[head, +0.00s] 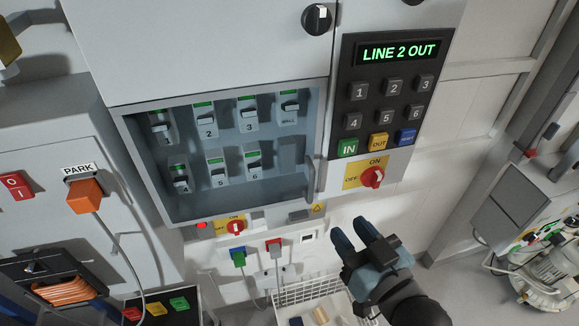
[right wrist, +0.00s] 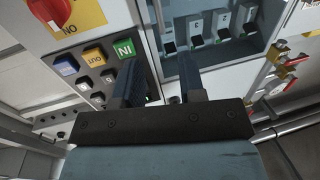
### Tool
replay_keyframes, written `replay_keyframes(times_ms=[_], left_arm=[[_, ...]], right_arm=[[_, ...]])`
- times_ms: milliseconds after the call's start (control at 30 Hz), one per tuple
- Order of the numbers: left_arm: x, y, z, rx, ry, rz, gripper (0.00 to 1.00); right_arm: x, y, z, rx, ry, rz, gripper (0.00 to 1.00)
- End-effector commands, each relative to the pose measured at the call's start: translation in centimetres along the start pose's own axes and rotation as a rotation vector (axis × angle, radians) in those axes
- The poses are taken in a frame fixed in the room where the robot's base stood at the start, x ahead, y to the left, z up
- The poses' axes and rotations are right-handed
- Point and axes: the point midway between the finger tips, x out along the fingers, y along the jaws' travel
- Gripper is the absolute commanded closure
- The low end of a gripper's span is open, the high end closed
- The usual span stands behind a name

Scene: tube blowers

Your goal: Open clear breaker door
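The clear breaker door (head: 272,179) appears shut over a grey-framed box with two rows of numbered breakers (head: 207,122). A slim upright grey handle (head: 312,172) is at the door's right edge. My right gripper (head: 354,226) is below and to the right of this handle, apart from it, with its two blue fingers parted and nothing between them. In the right wrist view, my right gripper (right wrist: 161,82) also shows open, with the breaker box (right wrist: 222,35) beyond it to the upper right. My left gripper is not in view.
A black keypad (head: 388,90) reading "LINE 2 OUT" is right of the box, with a red rotary switch (head: 372,177) under it. Another red switch (head: 236,226) and plugs sit below the box. A white wire basket (head: 300,292) is underneath. The orange PARK block (head: 85,197) is left.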

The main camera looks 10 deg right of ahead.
Motion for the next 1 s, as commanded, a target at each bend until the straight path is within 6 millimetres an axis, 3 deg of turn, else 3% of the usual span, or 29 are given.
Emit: replay_keyframes(times_ms=[167,367,700,1000], left_arm=[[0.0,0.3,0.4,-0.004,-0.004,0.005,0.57],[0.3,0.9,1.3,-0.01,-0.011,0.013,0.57],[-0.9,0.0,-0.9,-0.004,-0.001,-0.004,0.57],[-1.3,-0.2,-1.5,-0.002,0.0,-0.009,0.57]], right_arm=[[0.4,0.0,-0.6,0.002,0.015,0.001,0.63],[2.7,0.0,-0.5,0.0,0.017,0.0,0.63],[9.7,0.0,-1.0,0.0,0.013,0.001,0.63],[13.3,0.0,-0.8,0.001,0.012,0.001,0.63]])
